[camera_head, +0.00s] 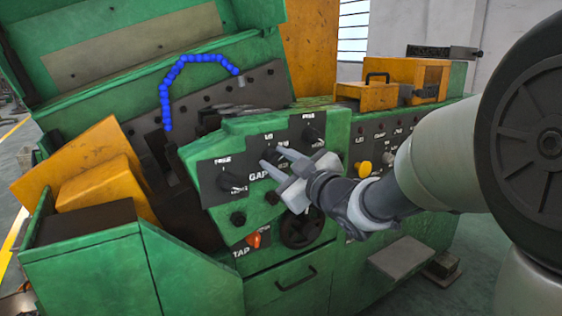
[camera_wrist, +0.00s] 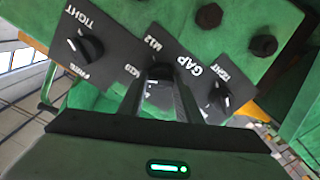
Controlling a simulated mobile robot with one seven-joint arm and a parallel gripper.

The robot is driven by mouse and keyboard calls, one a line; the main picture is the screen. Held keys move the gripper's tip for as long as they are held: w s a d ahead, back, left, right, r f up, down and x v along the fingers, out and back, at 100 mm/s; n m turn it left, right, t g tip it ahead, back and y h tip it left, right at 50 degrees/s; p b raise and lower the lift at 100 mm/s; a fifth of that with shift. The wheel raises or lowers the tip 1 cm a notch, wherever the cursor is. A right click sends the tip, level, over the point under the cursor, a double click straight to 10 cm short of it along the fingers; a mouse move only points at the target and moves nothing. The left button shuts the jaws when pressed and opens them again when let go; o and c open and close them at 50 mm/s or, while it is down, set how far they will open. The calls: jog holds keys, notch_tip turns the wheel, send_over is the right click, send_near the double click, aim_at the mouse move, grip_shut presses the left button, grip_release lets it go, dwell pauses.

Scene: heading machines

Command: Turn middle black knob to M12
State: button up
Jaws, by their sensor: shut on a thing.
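The middle black knob (camera_wrist: 160,74) sits on a dark plate between my fingers in the wrist view. The labels M12 and M10 show on its plate, M12 toward the top and M10 to the lower left. My gripper (camera_wrist: 160,88) is shut on this knob, and the fingers hide much of it, so its pointing cannot be told. In the head view my gripper (camera_head: 274,160) reaches the sloped green panel from the right, at the middle knob (camera_head: 267,156).
Black knobs flank it: one on the left (camera_head: 232,182) and one on the right (camera_head: 312,135). Below are an orange switch (camera_head: 255,240) and a black handwheel (camera_head: 301,228). A yellow button (camera_head: 364,168) and a blue hose (camera_head: 166,95) are also in view.

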jog(key=shift+m, duration=0.3)
jog(key=m+p, duration=0.2)
jog(key=m, duration=0.1)
jog(key=shift+r+m+p, duration=0.15)
jog(key=shift+m+p, duration=0.15)
jog(key=shift+p, duration=0.05)
jog(key=m+p, duration=0.1)
jog(key=m, duration=0.1)
jog(key=shift+d+m+p, duration=0.1)
jog(key=shift+m+p, duration=0.2)
jog(key=shift+m, duration=0.1)
jog(key=shift+w+m+p, duration=0.1)
jog(key=shift+m+p, duration=1.3)
jog(key=shift+m, duration=1.1)
jog(key=shift+f, duration=0.2)
jog(key=o, duration=1)
jog(key=shift+o, duration=0.2)
jog(key=shift+d, duration=0.1)
